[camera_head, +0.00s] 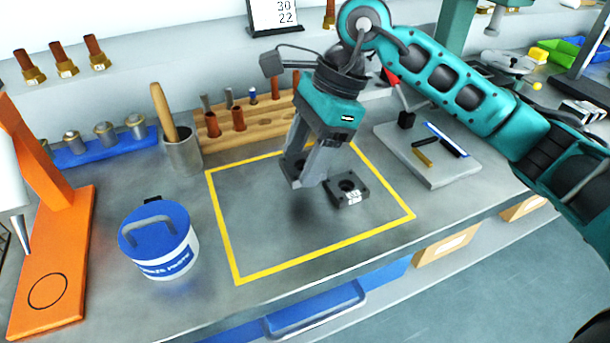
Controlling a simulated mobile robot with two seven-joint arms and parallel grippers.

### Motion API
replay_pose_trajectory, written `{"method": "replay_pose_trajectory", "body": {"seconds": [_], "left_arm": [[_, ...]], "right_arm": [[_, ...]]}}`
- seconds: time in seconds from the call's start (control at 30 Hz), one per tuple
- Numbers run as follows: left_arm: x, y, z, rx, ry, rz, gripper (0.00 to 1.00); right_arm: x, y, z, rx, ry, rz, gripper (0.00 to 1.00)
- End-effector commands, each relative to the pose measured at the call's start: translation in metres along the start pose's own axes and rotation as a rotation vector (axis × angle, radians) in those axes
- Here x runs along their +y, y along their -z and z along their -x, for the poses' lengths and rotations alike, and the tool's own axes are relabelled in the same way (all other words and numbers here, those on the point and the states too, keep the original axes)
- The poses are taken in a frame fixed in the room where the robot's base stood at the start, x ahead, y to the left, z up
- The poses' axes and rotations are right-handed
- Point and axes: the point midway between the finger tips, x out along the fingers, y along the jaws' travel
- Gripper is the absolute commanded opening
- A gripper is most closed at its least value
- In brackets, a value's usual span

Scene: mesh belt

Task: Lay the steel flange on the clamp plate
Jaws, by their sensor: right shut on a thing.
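The clamp plate (347,190) looks like a small dark square block with a round hole and a white label on its front. It lies inside the yellow outline on the bench. My right gripper (303,182) points down just left of the clamp plate, above the bench, with a soft shadow below it. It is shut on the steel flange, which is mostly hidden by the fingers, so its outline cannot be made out. My left gripper is not in view.
A blue-lidded white tub (160,240) stands left of the yellow outline (232,245). Behind are a cup with a wooden handle (182,152) and a wooden rack (250,130). A grey board with small tools (440,175) lies right. The outline's front and left are clear.

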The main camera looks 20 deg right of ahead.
Motion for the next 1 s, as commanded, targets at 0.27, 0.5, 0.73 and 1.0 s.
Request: {"method": "replay_pose_trajectory", "body": {"seconds": [0.27, 0.5, 0.73, 1.0], "left_arm": [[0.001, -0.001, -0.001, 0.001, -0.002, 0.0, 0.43], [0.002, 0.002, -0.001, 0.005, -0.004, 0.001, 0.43], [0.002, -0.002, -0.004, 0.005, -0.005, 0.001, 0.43], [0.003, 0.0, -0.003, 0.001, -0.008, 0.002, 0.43]], "right_arm": [[0.0, 0.012, -0.029, 0.001, -0.002, -0.002, 0.15], [0.0, 0.017, -0.04, 0.0, 0.002, 0.001, 0.15], [0.0, 0.019, -0.044, 0.0, 0.002, 0.001, 0.15], [0.0, 0.019, -0.043, 0.001, 0.0, 0.0, 0.83]]}}
